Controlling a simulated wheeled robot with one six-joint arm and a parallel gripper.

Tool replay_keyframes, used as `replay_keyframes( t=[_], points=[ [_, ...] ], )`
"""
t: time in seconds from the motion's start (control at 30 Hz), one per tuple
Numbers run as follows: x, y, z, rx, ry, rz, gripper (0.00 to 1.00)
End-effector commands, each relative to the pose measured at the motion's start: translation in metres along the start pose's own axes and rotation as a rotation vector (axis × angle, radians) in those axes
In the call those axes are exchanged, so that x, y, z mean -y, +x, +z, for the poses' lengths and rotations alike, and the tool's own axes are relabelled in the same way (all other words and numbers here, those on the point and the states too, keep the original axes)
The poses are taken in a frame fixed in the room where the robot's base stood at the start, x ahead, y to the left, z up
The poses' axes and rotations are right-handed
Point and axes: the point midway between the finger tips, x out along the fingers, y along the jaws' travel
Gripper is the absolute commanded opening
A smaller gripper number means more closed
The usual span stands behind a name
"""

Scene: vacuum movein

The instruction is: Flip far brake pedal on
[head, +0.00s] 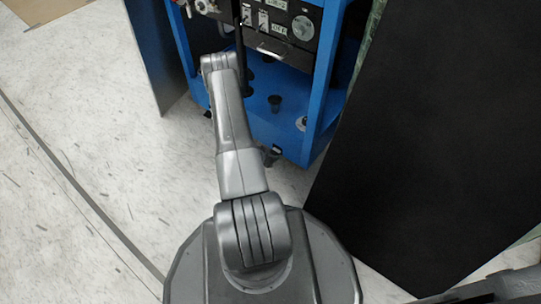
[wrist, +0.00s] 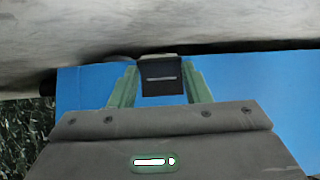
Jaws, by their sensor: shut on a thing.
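In the wrist view, a small black brake pedal (wrist: 162,88) with a pale line across it stands at the edge of the blue cart base (wrist: 240,95). My gripper (wrist: 161,76) has its two green fingers on either side of this pedal, shut on it. The pedal's tilt is hard to tell. In the head view, my arm reaches to the blue cart (head: 335,60), and my gripper is hidden there. Another dark pedal or caster part (head: 275,151) shows at the cart's near lower corner.
The cart carries a black equipment panel (head: 285,30) with switches and a gauge. A large black panel (head: 430,140) stands close on the right. A grey panel (head: 150,50) stands on the left. Pale floor (head: 90,110) is open to the left.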

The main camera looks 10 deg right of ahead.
Motion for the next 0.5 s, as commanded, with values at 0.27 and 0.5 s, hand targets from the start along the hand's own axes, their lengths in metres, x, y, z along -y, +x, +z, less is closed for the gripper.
replay_keyframes(
  t=[0.27,0.5],
  points=[
    [-0.0003,0.0033,0.0040,-0.059,0.002,-0.002,0.02],
    [-0.0004,0.0033,0.0038,-0.058,0.003,-0.001,0.47]
  ],
)
